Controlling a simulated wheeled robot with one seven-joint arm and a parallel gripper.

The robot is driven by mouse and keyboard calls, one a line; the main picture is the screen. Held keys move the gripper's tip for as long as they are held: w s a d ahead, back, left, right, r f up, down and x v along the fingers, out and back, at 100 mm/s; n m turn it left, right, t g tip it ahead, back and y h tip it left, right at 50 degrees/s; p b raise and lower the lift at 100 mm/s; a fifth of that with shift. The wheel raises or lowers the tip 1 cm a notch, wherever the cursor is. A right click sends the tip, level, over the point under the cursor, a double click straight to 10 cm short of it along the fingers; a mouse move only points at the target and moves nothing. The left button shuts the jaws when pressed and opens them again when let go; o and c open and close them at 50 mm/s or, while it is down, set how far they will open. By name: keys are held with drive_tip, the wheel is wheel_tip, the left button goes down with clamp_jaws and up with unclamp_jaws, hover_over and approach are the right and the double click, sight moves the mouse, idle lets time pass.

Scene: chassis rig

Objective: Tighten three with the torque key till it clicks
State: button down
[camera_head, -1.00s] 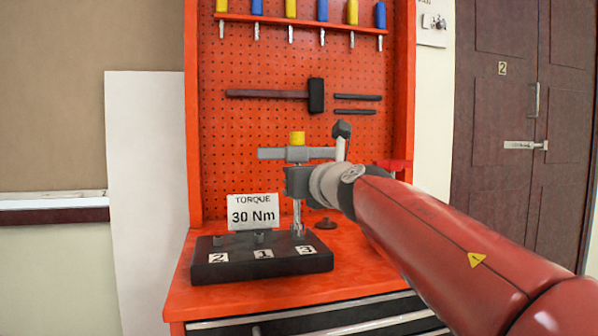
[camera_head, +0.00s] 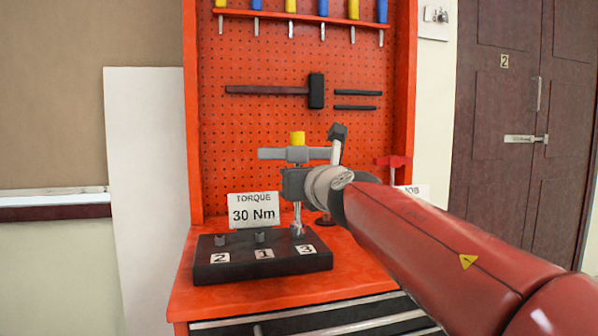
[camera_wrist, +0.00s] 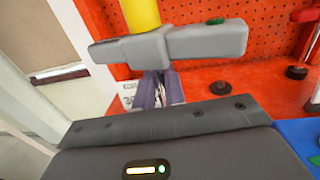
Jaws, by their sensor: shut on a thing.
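The torque key has a grey crossbar (camera_head: 285,154), a yellow top (camera_head: 297,138) and a silver shaft ending in a socket (camera_head: 298,228). It stands upright, with the socket at the spot behind label 3 (camera_head: 306,250) on the dark block (camera_head: 262,262). The bolt there is hidden, so I cannot tell how deep the socket sits. My gripper (camera_head: 290,182) is shut on the key below its crossbar. In the wrist view the crossbar (camera_wrist: 170,45) lies across the fingers, with a green spot (camera_wrist: 215,21) at one end. Bolts show at label 2 (camera_head: 220,239) and label 1 (camera_head: 260,236).
A "TORQUE 30 Nm" card (camera_head: 254,210) stands close behind the block. A dark round piece (camera_wrist: 297,72) stands on the red bench behind the key. A red-topped piece (camera_head: 392,161) and a partly hidden card (camera_head: 415,192) are to the right. The pegboard (camera_head: 270,120) rises behind.

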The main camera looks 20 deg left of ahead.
drive_tip(key=shift+a+r+m+t+h+p, duration=0.1)
drive_tip(key=shift+m+t+h+p, duration=0.9)
drive_tip(key=shift+p, duration=2.3)
drive_tip(key=shift+n+g+y+b, duration=0.6)
drive_tip(key=shift+b, duration=1.2)
drive_tip(key=shift+r, duration=0.15)
idle(0.4)
